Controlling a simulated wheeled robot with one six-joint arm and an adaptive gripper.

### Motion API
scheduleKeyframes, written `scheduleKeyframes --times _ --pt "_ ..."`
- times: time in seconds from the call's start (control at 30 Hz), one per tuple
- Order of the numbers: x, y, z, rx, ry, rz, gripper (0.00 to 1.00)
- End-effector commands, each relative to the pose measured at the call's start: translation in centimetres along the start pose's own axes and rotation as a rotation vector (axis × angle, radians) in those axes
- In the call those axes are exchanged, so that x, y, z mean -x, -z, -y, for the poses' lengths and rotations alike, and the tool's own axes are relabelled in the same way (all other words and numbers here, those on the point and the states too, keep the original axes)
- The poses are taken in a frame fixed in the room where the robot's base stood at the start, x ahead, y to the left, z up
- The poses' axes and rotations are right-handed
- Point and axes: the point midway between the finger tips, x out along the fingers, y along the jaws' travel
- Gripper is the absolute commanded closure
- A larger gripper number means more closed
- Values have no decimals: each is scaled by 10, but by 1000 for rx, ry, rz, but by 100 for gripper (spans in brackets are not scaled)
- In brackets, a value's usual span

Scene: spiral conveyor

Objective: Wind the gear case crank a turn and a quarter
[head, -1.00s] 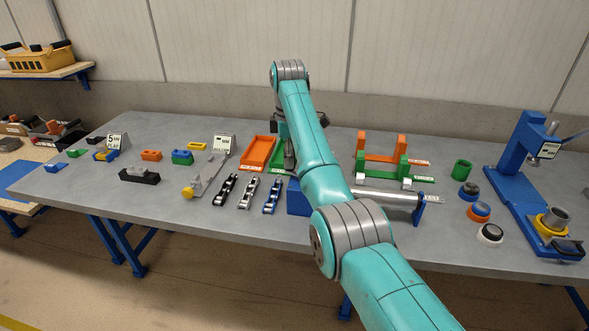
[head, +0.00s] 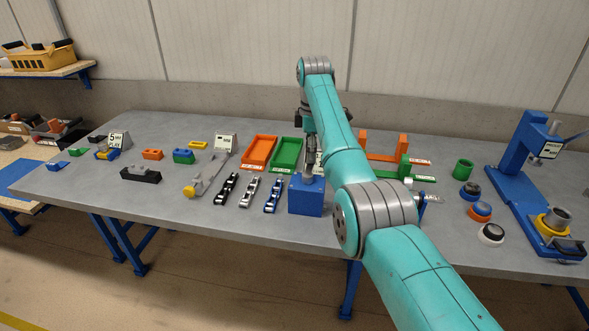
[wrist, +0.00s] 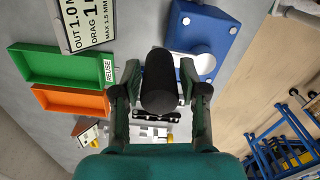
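The gear case is a blue box (head: 306,197) near the front edge of the bench, and its top shows in the wrist view (wrist: 213,38). In the wrist view, a thick black crank handle (wrist: 158,85) points towards the camera, with a pale metal crank arm (wrist: 200,64) partly hidden behind it. My gripper (wrist: 162,94) is open, with one finger on each side of the handle and gaps visible. How deep the handle sits between the fingers is unclear. In the head view my gripper (head: 311,148) is small and partly hidden by my arm.
A green tray (head: 286,153) and an orange tray (head: 259,152) lie left of the gear case. Several chain-like pieces (head: 249,191) lie beside it. A placard (wrist: 83,22) stands close by. Stands and a metal roller are to the right, partly behind my arm.

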Motion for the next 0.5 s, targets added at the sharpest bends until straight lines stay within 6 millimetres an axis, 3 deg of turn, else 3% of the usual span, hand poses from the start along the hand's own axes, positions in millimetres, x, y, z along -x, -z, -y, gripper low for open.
scheduleKeyframes --times 0.33,0.5 --pt "0 0 0 0 -1 0 34" --pt "10 0 0 0 -2 -1 34"
